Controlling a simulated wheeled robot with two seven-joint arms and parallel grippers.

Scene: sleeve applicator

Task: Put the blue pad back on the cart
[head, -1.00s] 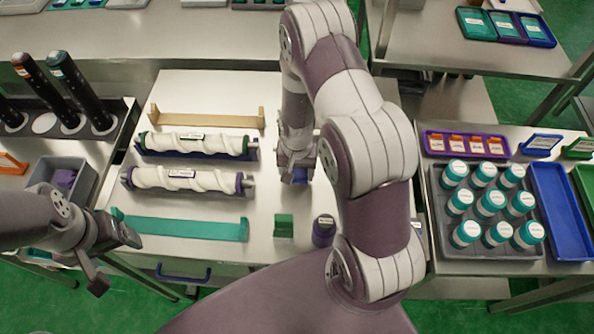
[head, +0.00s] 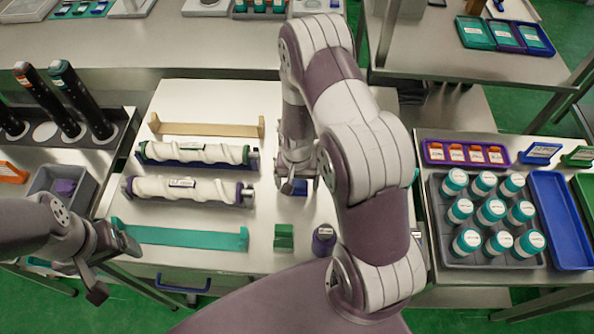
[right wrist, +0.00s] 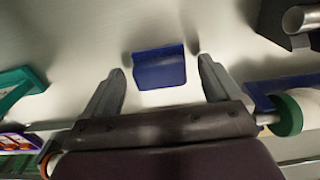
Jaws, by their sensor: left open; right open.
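The blue pad (head: 298,187) shows as a small blue block on the pale metal worktop, just below my right gripper (head: 297,181). In the right wrist view the blue pad (right wrist: 159,70) lies between the two spread fingertips of my right gripper (right wrist: 160,68), with a gap on each side. The right gripper is open and holds nothing. My left gripper (head: 114,268) is open and empty at the lower left, near the front edge of the worktop. I cannot tell for sure which bench is the cart.
Two white wrapped rollers (head: 194,153) lie on cradles left of the pad. A teal rack (head: 185,236), a green block (head: 284,238) and a purple-capped bottle (head: 323,240) stand nearer. A right-hand bench holds a jar tray (head: 442,240) and an empty blue tray (head: 562,220).

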